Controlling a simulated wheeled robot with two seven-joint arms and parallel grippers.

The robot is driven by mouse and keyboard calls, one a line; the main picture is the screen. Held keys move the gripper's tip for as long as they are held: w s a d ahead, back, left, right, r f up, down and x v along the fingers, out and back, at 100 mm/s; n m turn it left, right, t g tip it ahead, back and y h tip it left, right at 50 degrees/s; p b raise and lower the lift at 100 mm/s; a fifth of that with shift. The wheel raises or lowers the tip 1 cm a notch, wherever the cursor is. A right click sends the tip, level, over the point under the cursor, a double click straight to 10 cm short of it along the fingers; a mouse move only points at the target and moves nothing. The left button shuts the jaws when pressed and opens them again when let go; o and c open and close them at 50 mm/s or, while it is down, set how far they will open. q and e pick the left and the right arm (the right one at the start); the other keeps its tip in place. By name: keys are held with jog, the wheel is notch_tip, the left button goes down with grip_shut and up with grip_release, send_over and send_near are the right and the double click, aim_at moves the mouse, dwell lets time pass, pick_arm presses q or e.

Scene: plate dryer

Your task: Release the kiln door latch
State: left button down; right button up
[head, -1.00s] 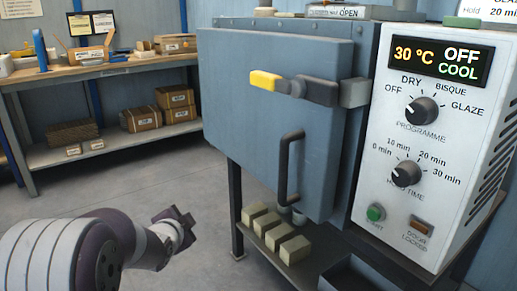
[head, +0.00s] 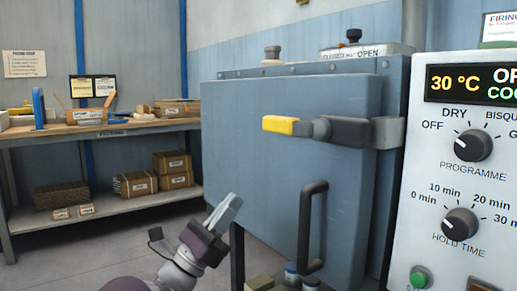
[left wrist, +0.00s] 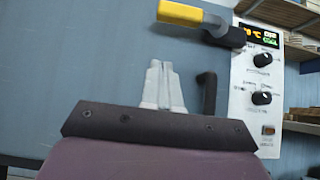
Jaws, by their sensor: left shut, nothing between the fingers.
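The kiln door (head: 255,165) is a blue-grey panel that stands closed against the kiln body. Its latch (head: 320,128) lies level across the upper part of the door, with a yellow grip (head: 280,125) at its left end and a dark arm reaching a grey catch at the right. The yellow grip also shows at the top of the left wrist view (left wrist: 180,13). My left gripper (head: 229,206) is below and left of the latch, in front of the door, pointing up. Its fingers are together and empty, apart from the latch. My right gripper is in neither view.
A dark vertical door handle (head: 311,228) sticks out below the latch. The white control panel (head: 465,180) stands to the right, reading 30 °C. A shelf bench (head: 110,128) with boxes stands at the back left. Open floor lies between bench and kiln.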

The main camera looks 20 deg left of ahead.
pick_arm(q)
jog(key=s+a+r+b+x, duration=0.1)
jog(key=r+b+x, duration=0.1)
jog(key=x, duration=1)
jog(key=shift+r, duration=0.3)
jog(key=shift+r+m, duration=0.15)
jog(key=shift+m, duration=0.15)
notch_tip(320, 180, up, 13)
jog(key=s+d+m+g+h+p, duration=0.1)
jog(key=m+g+h+p, duration=0.4)
jog(key=m+g+p, duration=0.6)
jog(key=shift+s+d+m+g+h, duration=0.4)
jog(key=shift+m+g, duration=2.1)
jog(key=shift+m, duration=2)
jog(key=shift+r, duration=0.1)
